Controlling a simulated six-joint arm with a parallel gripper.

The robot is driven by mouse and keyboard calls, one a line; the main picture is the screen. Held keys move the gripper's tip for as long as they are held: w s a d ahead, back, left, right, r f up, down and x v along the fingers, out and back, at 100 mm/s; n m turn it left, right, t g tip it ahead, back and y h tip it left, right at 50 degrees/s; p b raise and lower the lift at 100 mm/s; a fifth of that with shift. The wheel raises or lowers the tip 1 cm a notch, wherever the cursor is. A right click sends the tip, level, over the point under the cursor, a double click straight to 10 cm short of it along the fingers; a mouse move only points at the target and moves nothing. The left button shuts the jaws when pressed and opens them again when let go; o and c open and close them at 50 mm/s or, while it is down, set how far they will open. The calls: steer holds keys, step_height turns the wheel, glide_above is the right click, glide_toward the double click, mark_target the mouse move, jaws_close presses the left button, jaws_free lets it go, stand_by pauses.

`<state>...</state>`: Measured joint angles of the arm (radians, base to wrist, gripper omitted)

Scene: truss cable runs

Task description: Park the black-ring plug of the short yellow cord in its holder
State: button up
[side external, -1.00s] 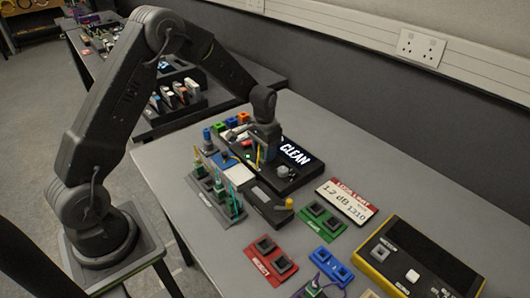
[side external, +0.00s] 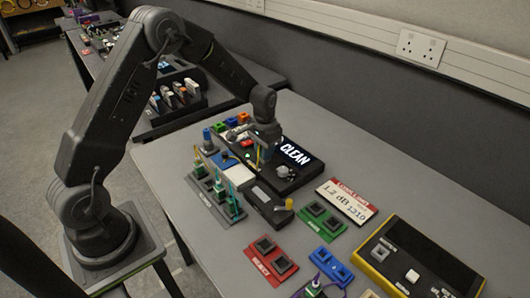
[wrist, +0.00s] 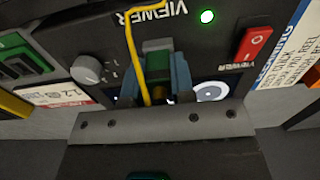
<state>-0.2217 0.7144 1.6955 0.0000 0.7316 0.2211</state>
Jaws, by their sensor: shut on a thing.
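My gripper (side external: 264,136) is over the black viewer box (side external: 298,176), near its left end. In the wrist view its two blue-grey fingers (wrist: 158,82) are shut on a green plug (wrist: 158,66). The yellow cord (wrist: 138,50) hangs in a loop beside the plug and also shows below the gripper in the side view (side external: 259,157). I cannot make out a black ring on the held plug. A grey rack (side external: 222,205) with several green-topped plugs stands in front of the viewer. I cannot tell which place is the holder for this plug.
The viewer has a grey knob (wrist: 88,70), a red switch (wrist: 254,42) and a lit green light (wrist: 207,17). Green (side external: 322,220), red (side external: 270,258) and blue (side external: 331,265) socket blocks lie to the right. A yellow-edged meter (side external: 418,262) stands farther right.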

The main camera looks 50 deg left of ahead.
jaws_close()
steer(key=shift+r, duration=0.1)
steer(key=shift+r, duration=2.25)
steer(key=s+a, duration=0.2)
steer(key=s, duration=0.7)
steer(key=s+a, duration=0.2)
steer(key=s, duration=0.7)
steer(key=shift+w+d+f, duration=0.15)
steer(key=shift+f, duration=1.4)
steer(key=shift+w+d+f, duration=0.1)
steer(key=shift+f, duration=1.4)
